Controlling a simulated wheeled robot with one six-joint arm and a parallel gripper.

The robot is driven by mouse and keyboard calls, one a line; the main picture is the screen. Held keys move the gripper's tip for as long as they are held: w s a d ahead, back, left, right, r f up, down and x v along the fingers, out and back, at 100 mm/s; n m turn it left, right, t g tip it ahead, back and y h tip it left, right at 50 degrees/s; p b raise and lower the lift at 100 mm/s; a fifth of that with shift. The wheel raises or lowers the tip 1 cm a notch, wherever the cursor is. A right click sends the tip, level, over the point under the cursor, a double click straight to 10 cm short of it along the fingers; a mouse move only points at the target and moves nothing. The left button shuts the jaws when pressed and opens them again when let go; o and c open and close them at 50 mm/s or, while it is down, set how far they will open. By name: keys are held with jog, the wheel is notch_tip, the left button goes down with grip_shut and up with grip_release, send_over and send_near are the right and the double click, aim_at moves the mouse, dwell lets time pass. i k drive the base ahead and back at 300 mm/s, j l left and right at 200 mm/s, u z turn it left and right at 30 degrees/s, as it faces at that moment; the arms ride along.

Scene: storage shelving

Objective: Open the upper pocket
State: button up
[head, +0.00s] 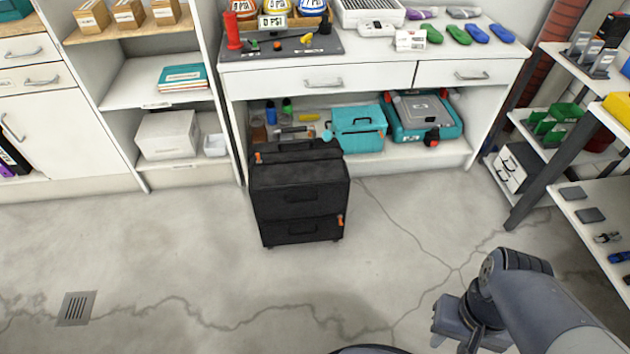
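A black upright bag (300,195) stands on the floor in front of the white workbench. One orange zipper pull (258,157) is at the bag's upper left. Another orange pull (340,221) is at the right edge, near the seam between the pockets. The upper pocket looks closed.
The workbench (365,77) stands behind the bag, with teal cases (358,128) on its lower shelf. Shelving (545,150) lines the right side. A floor drain (76,309) is at the lower left. The floor around the bag's front is clear.

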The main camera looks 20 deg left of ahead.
aim_at(302, 190)
jog(key=u, duration=1.45)
